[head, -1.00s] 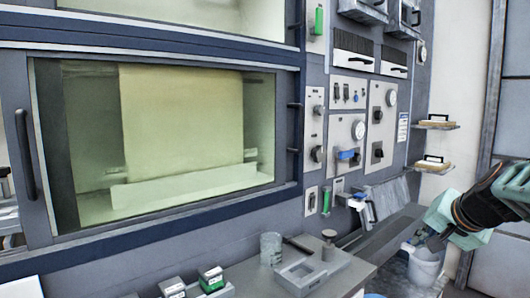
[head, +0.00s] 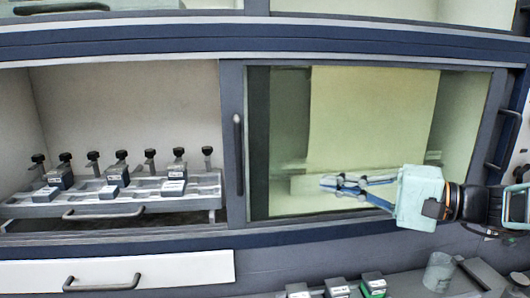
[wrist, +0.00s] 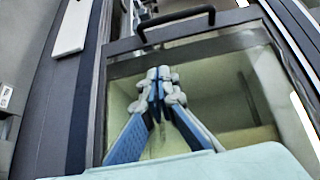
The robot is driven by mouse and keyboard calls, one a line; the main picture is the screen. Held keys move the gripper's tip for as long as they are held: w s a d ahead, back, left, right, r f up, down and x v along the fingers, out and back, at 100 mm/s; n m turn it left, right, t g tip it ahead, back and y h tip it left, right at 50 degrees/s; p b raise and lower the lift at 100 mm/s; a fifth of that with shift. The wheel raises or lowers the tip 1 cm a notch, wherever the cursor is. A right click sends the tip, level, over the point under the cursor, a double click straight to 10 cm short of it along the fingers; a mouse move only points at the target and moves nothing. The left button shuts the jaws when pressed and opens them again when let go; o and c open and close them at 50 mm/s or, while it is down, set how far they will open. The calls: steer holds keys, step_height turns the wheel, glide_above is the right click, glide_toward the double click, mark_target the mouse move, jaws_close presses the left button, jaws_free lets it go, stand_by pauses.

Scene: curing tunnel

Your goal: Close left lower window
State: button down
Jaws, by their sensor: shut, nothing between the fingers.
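The lower sliding window (head: 470,110) has a grey frame and yellowish glass and covers the right part of the lower opening. Its dark vertical handle (head: 238,155) is on its left frame bar; in the wrist view the handle (wrist: 175,20) shows beyond my fingertips. The left part of the opening is uncovered. My gripper (head: 328,184) is in front of the glass, to the right of that handle and apart from it. In the wrist view my gripper (wrist: 158,76) has its blue fingers together, holding nothing. Whether the fingertips touch the glass cannot be told.
A grey tray (head: 22,211) with several black-knobbed clamps stands inside the uncovered left part. Below is a white drawer (head: 190,268) with a dark handle. A glass jar (head: 437,272) and small boxes (head: 373,284) stand on the counter under my arm. Another handle (head: 507,140) is at far right.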

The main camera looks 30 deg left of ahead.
steer(key=a+r, duration=0.1)
steer(key=r, duration=0.1)
steer(key=g+p, duration=0.1)
glide_toward(259, 170)
steer(key=s+a+r, duration=0.2)
steer(key=a, duration=0.2)
steer(key=s+a, duration=0.1)
steer(key=s+a+p, duration=0.1)
steer(key=shift+s+a+n+y, duration=0.25)
steer(key=shift+a+n+y, duration=0.05)
steer(key=shift+s+a+f, duration=0.1)
steer(key=shift+s+a, duration=0.2)
steer(key=shift+a, duration=0.05)
steer(key=shift+a, duration=0.1)
